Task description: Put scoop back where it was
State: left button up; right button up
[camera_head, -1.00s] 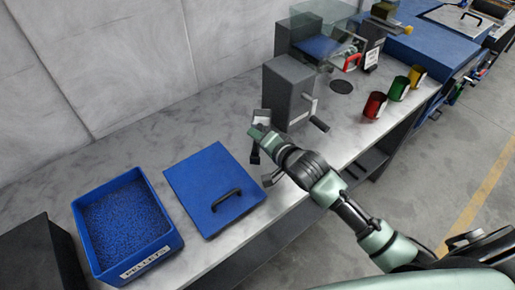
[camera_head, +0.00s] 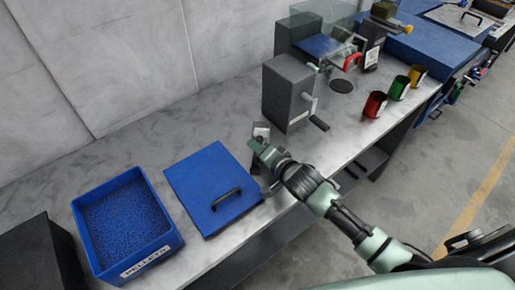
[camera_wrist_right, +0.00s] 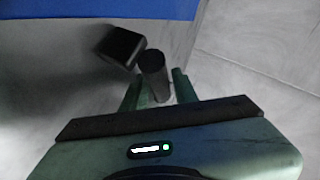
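The scoop is a small dark tool with a box-shaped head (camera_wrist_right: 120,46) and a round dark handle (camera_wrist_right: 154,74). In the head view the scoop (camera_head: 261,131) shows just past my right gripper (camera_head: 261,158), beside the right edge of the blue lid. In the right wrist view the handle stands between the two green fingertips of the right gripper (camera_wrist_right: 159,86), which are closed around it. I cannot tell whether the scoop touches the bench. My left gripper is not in view.
The blue lid (camera_head: 197,180) with a black handle lies flat on the grey bench. Left of it stands a blue bin (camera_head: 147,256) labelled PELLETS, full of blue pellets. A dark grey box with a crank (camera_head: 290,90) and red, green and yellow cups (camera_head: 375,104) stand right. Bench behind the lid is clear.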

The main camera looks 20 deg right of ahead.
jog(key=shift+r, duration=0.2)
jog(key=shift+s+d, duration=0.1)
jog(key=shift+s, duration=0.2)
jog(key=b+v, duration=0.1)
jog(key=v, duration=1)
jog(key=shift+s+d+r, duration=0.1)
jog(key=shift+s+r, duration=0.05)
jog(key=shift+r, duration=0.05)
jog(key=shift+f, duration=0.1)
